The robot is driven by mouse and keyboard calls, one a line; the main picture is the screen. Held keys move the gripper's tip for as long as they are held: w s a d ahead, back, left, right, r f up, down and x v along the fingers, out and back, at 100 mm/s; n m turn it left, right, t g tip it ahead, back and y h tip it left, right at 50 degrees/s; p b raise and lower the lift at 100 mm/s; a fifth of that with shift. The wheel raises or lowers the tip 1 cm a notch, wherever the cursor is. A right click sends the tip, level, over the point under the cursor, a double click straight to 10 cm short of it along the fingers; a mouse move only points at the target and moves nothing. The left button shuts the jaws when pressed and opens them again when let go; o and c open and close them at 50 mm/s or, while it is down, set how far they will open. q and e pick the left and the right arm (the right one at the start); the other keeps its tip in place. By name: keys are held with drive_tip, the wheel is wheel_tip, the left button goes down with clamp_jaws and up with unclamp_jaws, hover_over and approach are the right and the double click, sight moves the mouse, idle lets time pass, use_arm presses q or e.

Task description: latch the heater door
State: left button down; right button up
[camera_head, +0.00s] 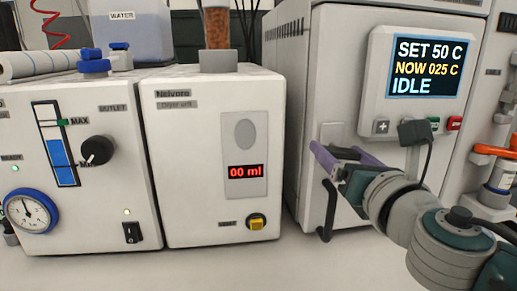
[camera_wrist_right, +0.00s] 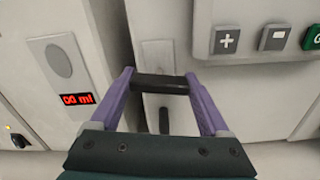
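The heater (camera_head: 375,25) is the pale cabinet at the right with a lit display. Its door (camera_head: 313,90) is the plain front panel left of the display; it looks flush with the cabinet. A grey plate (camera_wrist_right: 158,52) is on the door, and a dark bar (camera_wrist_right: 160,83) lies across just below it, apparently the latch lever. My right gripper (camera_head: 335,155) is at the door front, its purple fingers (camera_wrist_right: 160,88) spread wide, one at each end of the bar. I cannot tell whether they touch it. A black handle (camera_head: 326,212) hangs lower on the door. My left gripper is out of view.
Another unit (camera_head: 80,200) with a gauge is farther left. Heater buttons (camera_wrist_right: 272,38) are right of the gripper. The bench front (camera_head: 200,270) is clear.

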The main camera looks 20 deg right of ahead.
drive_tip(key=c, duration=0.8)
drive_tip(key=shift+m, duration=0.3)
drive_tip(key=m+b, duration=0.1)
drive_tip(key=m, duration=0.2)
drive_tip(key=shift+f, duration=0.1)
drive_tip(key=m+b, duration=0.1)
drive_tip(key=m, duration=0.3)
drive_tip(key=shift+m, duration=0.3)
drive_tip(key=m, duration=0.3)
drive_tip(key=shift+m, duration=0.3)
drive_tip(key=shift+m+b, duration=0.3)
drive_tip(key=shift+m, duration=1.7)
drive_tip(key=o, duration=1.2)
